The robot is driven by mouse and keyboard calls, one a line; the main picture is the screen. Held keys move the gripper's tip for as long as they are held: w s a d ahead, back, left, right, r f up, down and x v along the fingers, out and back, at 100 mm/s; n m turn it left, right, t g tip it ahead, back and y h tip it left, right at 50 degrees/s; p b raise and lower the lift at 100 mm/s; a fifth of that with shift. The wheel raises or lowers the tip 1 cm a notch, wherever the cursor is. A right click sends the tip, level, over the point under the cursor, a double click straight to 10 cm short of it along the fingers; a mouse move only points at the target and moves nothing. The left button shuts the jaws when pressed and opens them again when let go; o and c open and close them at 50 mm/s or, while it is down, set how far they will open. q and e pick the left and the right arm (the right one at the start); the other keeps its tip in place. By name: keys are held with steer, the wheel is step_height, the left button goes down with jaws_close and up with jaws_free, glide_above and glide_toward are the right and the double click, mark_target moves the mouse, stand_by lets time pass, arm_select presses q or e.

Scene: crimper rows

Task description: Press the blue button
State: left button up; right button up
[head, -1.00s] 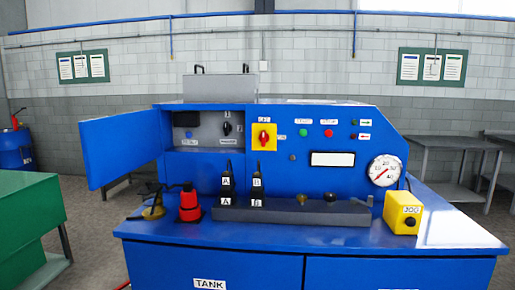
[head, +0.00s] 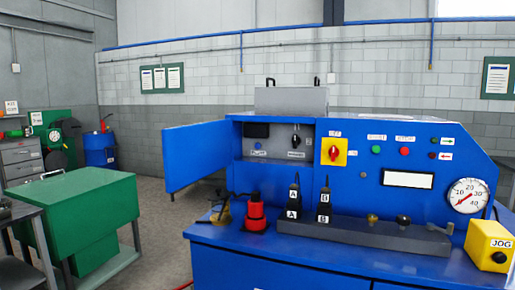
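A small blue button (head: 260,146) appears to sit inside the open compartment of the blue machine (head: 290,262), just above a white label (head: 260,154) too small to read. It is on the grey inner panel, under a dark box. The blue compartment door (head: 196,157) stands swung open to the left. Neither of my grippers is in view.
A red-and-yellow rotary switch (head: 333,152), a green button (head: 376,150) and a red button (head: 404,152) are on the front panel. A red device (head: 256,214) stands on the ledge. A green bench (head: 80,215) is at left, with floor between.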

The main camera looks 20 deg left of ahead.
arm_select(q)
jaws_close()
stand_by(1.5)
